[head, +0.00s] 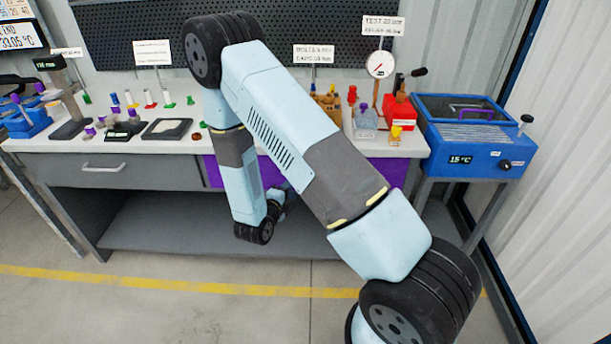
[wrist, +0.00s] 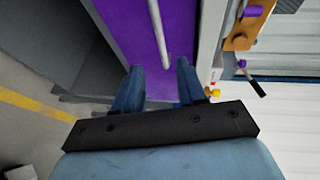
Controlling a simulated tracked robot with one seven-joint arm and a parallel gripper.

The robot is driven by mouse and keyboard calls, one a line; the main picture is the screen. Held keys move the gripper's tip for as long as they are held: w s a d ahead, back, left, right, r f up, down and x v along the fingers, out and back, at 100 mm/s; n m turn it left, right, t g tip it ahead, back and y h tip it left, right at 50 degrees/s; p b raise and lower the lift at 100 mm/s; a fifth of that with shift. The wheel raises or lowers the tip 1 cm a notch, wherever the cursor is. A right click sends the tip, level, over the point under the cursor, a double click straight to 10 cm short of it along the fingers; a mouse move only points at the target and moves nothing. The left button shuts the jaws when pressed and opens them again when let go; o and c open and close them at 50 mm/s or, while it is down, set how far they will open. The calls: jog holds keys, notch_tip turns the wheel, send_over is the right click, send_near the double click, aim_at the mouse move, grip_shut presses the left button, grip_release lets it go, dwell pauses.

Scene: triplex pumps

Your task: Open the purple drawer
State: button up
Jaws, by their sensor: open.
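The purple drawer (head: 385,172) is under the bench top, right of the grey drawer. My arm hides its middle in the head view. In the wrist view its purple front (wrist: 118,22) fills the upper middle, with a pale bar handle (wrist: 158,30) running down the picture. My gripper (wrist: 158,74) is open and empty, its two blue fingers pointing at the drawer front. The handle's lower end shows between the fingertips; I cannot tell whether they touch it. In the head view my gripper is mostly hidden behind my arm. The drawer looks closed.
The grey drawer (head: 105,172) with its own handle is at the left. The bench top (head: 60,144) holds tubes, racks and instruments above the drawers. A blue bath (head: 470,150) stands at the right. An open lower shelf (head: 170,232) lies beneath.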

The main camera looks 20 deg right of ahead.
jog(key=x, duration=1.2)
grip_shut()
dwell(0.4)
